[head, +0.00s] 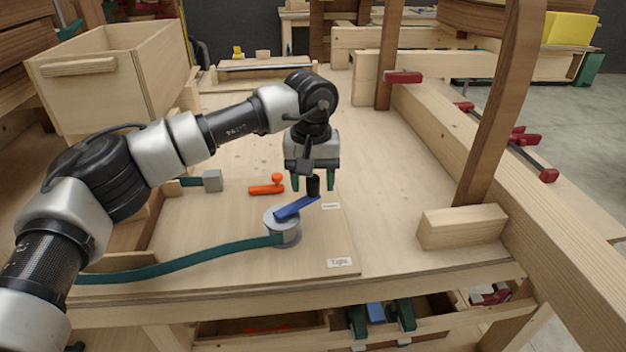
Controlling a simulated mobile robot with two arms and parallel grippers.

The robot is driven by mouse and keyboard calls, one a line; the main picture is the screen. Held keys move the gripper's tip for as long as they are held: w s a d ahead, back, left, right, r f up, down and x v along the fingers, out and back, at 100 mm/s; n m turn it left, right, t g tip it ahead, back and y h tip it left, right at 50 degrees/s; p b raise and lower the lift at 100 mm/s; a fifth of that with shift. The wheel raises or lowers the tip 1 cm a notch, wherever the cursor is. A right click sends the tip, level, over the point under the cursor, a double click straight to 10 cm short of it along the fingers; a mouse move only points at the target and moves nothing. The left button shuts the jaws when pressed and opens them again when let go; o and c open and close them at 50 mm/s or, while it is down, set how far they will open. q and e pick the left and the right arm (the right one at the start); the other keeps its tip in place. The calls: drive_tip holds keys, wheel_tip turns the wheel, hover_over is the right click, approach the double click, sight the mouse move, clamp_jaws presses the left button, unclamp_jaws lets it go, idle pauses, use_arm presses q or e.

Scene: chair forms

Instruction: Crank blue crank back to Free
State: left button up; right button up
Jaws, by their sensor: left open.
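The blue crank (296,208) sits on top of a grey round drum (283,232) on the wooden board. Its arm points up and to the right, and a black knob (313,185) stands at its far end. A green strap (190,263) runs from the drum to the left. My left gripper (313,182) points down over the knob, with its open green-tipped fingers on either side of it. I cannot tell whether they touch it. A label reading "Tight" (340,262) lies near the board's front right corner. A second label (331,206), too small to read, lies right of the crank. My right gripper is not in view.
An orange crank (266,187) and a grey block (212,180) with green strap lie behind the drum. A wooden box (115,75) stands at the back left. A wooden block (461,226) and upright post are at the right. The bench between is clear.

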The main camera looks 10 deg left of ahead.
use_arm(q)
wheel_tip(320, 180, up, 10)
drive_tip(key=shift+a+r+b, duration=0.15)
drive_tip(key=shift+r+b, duration=0.05)
drive_tip(key=shift+b, duration=0.1)
idle(0.3)
